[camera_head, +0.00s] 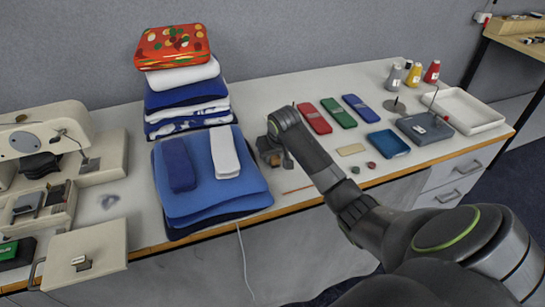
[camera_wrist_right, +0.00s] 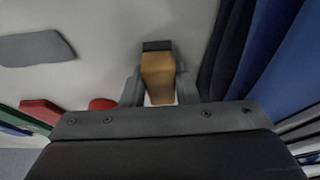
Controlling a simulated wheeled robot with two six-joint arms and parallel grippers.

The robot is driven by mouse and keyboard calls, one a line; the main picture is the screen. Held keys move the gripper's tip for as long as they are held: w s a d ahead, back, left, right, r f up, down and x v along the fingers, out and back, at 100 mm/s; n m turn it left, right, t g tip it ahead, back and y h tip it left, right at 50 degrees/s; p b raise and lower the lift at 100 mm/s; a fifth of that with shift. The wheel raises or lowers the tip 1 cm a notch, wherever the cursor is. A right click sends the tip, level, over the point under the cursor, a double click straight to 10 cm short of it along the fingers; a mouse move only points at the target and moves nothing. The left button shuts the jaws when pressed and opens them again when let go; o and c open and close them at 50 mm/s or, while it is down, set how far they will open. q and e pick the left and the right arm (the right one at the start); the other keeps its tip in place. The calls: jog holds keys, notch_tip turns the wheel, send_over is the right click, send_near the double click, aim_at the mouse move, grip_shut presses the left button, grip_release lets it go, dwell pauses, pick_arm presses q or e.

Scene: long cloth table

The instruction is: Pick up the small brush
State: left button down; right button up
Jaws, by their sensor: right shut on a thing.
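The small brush (camera_wrist_right: 158,72) shows in the right wrist view as a tan block with a dark band at its far end. My right gripper (camera_wrist_right: 158,88) is shut on it, one finger on each side. In the head view my right gripper (camera_head: 272,150) is low over the table, just right of the blue cloth stack, and my arm hides most of it. The brush cannot be made out clearly there. I cannot tell whether it touches the table. My left gripper is not in view.
Folded blue cloths (camera_head: 215,205) lie close left of the gripper. Red (camera_head: 315,118), green (camera_head: 338,113) and blue (camera_head: 361,108) cases lie to its right. A sewing machine (camera_head: 45,150) stands far left. A white tray (camera_head: 465,110) and thread cones (camera_head: 413,75) are at right.

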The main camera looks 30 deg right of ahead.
jog(key=shift+r, duration=0.1)
jog(key=shift+c, duration=0.4)
notch_tip(320, 180, up, 10)
jog(key=shift+f, duration=0.1)
jog(key=o, duration=0.3)
jog(key=shift+c, duration=0.9)
